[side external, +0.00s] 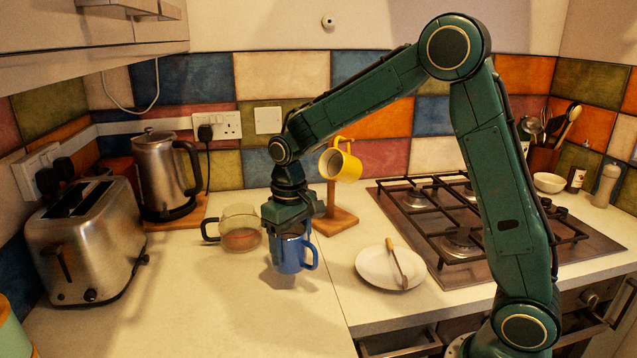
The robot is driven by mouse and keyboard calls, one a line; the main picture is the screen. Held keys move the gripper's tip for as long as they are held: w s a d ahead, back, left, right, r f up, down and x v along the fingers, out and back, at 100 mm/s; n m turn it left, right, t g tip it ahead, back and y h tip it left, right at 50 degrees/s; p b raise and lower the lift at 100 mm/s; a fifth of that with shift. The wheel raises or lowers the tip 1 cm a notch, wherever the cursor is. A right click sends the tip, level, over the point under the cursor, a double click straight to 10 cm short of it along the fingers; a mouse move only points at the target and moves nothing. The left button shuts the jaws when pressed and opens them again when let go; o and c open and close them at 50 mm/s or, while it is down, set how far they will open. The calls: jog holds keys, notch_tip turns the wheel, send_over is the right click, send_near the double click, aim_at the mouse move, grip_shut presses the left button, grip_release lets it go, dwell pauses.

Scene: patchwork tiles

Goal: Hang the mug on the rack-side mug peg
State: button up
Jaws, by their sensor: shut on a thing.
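My gripper (288,222) points down and is shut on a blue mug (291,255). The mug is upright, with its handle to the right, and appears held a little above the counter, with a shadow below it. The fingertips are partly hidden at the mug's rim. A wooden mug stand (335,218) with a square base is just behind and right of my gripper. A yellow mug (340,165) hangs tilted near the top of this stand. Other pegs on the stand are hidden or cannot be made out.
A glass pot (240,229) stands close left of the blue mug. A white plate (375,271) with a wooden-handled utensil lies to the right, before the gas hob (455,240). A kettle (160,175) and toaster (84,243) stand left. The front counter (240,320) is clear.

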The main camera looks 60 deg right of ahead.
jog(key=shift+w+a+f+n, duration=0.1)
jog(key=shift+w+f+n, duration=0.15)
jog(key=shift+f, duration=0.3)
jog(key=shift+w+a+f+n, duration=0.1)
jog(key=shift+f+n, duration=0.15)
jog(key=shift+f, duration=0.25)
jog(key=shift+s+r, duration=0.1)
jog(key=shift+r, duration=0.35)
jog(key=s+r+m, duration=0.1)
jog(key=r, duration=0.1)
jog(key=s+d+r+m, duration=0.1)
jog(key=r, duration=0.2)
jog(key=s+r+m, duration=0.1)
jog(key=r, duration=0.1)
jog(key=shift+d+r+m, duration=0.2)
jog(key=shift+d+m, duration=0.05)
jog(key=shift+m, duration=0.15)
jog(key=s+d+r+m, duration=0.1)
jog(key=s+r+m, duration=0.5)
jog(key=r, duration=0.4)
notch_tip(320, 180, down, 16)
jog(key=shift+s+f+n, duration=0.2)
jog(key=shift+s+n, duration=0.1)
jog(key=shift+n, duration=0.1)
jog(key=shift+d, duration=0.1)
jog(key=shift+f, duration=2.1)
jog(key=shift+f, duration=0.15)
